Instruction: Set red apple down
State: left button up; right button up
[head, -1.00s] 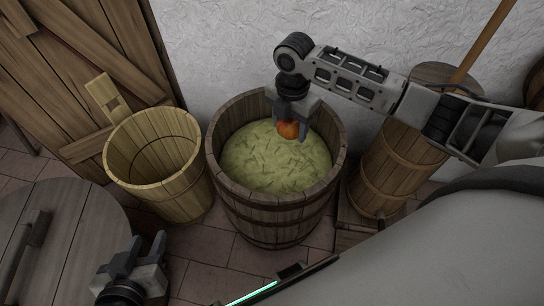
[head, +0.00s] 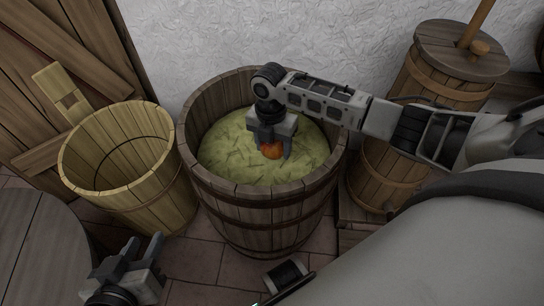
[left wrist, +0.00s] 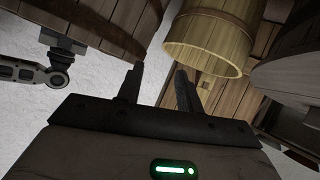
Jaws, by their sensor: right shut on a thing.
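The red apple (head: 271,150) is between the fingers of my right gripper (head: 273,152), which is shut on it. They are inside the rim of a large dark wooden tub (head: 263,215), low over its pale green shredded filling (head: 225,150). The fingers partly hide the apple, and I cannot tell whether it touches the filling. My left gripper (head: 146,262) is at the lower left, open and empty; its two spread fingers also show in the left wrist view (left wrist: 157,85).
A lighter empty wooden bucket (head: 160,190) stands left of the tub. A wooden churn (head: 440,90) with a stick stands to the right. A round dark wooden top (head: 40,245) is at the lower left. A white wall (head: 250,30) rises behind.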

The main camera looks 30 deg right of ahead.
aim_at(273, 155)
notch_tip(273, 155, down, 3)
jog(key=shift+f+b, duration=0.2)
jog(key=shift+b, duration=0.5)
jog(key=shift+f, duration=0.35)
jog(key=shift+r, duration=0.1)
pick_arm(q)
jog(key=shift+w+d+r+t+h, duration=0.1)
jog(key=shift+d+r+t+h, duration=0.25)
jog(key=shift+r, duration=0.25)
jog(key=shift+a, duration=0.1)
pick_arm(e)
jog(key=o, duration=1.1)
jog(key=shift+c, duration=0.2)
